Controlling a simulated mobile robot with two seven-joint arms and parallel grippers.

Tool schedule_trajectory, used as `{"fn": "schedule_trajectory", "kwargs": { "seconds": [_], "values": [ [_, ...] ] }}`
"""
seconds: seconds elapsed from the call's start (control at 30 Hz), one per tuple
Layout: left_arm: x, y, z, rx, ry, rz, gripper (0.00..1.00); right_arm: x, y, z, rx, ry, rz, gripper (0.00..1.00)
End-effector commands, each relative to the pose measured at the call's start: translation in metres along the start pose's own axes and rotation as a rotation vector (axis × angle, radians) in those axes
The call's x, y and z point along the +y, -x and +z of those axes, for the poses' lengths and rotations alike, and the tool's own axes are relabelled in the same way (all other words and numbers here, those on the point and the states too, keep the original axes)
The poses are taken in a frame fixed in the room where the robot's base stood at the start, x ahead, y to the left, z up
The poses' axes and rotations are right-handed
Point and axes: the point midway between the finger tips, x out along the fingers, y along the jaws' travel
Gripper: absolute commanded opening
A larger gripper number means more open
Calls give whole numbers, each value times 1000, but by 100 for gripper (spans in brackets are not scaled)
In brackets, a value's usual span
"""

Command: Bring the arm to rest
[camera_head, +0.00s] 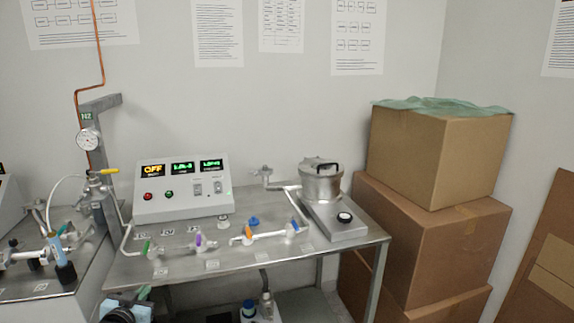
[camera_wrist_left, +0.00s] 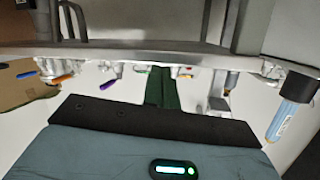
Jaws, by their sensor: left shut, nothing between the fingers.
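My left gripper (camera_head: 145,291) is low at the bottom left of the head view, in front of the steel bench's front edge. Only part of its pale blue body and dark wrist shows there. In the left wrist view its dark green fingers (camera_wrist_left: 162,87) are together, with nothing between them. The wrist view looks upside down, with the bench edge across the top and the valves hanging below it. The fingers overlap the bench fittings in that view; I cannot tell the distance. My right gripper is in neither view.
The steel bench (camera_head: 185,265) carries a control box (camera_head: 183,187) reading OFF, glass valves and a metal pot (camera_head: 321,183). Stacked cardboard boxes (camera_head: 430,235) stand at right. Bottles sit under the bench.

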Motion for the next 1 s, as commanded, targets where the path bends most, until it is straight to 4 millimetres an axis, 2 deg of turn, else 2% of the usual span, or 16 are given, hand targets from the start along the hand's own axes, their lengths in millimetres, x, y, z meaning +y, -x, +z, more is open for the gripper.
{"fn": "schedule_trajectory", "kwargs": {
  "seconds": [0.17,0.37,0.57,0.67,0.8,1.0],
  "values": [
    [-11,0,1,-12,-156,-57,0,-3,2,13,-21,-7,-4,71],
    [27,31,58,-71,-146,3,0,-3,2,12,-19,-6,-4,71],
    [70,78,119,-142,-122,71,0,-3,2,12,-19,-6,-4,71],
    [96,114,155,-191,-102,112,0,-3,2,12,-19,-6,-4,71],
    [132,176,201,-266,-63,169,0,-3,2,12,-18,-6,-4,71],
    [174,272,248,-374,3,233,0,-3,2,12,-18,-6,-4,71]
  ]
}}
